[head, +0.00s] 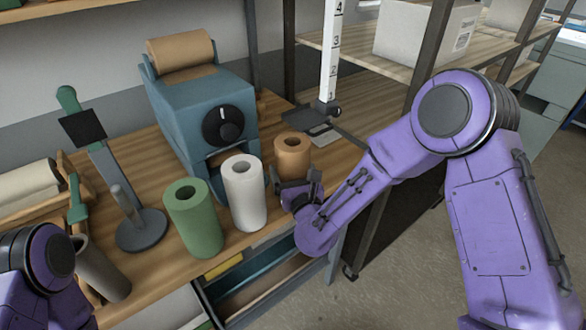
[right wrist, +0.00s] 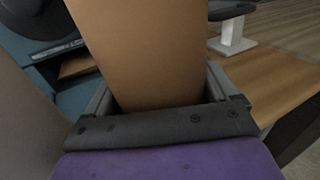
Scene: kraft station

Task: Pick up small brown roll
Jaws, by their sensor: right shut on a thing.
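The small brown roll (head: 292,154) stands upright on the wooden table in the head view, to the right of the white roll. My right gripper (head: 299,187) is at its near side, low down. In the right wrist view the brown roll (right wrist: 145,50) fills the space between the two fingers of the right gripper (right wrist: 160,103), which are shut on it. Whether its base touches the table is hidden by the gripper. My left arm shows at the lower left of the head view, but its gripper is out of view.
A white roll (head: 244,193) and a green roll (head: 194,218) stand close on the left. A blue machine (head: 203,108) with a dial is behind them. A measuring post (head: 331,60) rises behind the brown roll. An open drawer (head: 262,291) is below the table edge.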

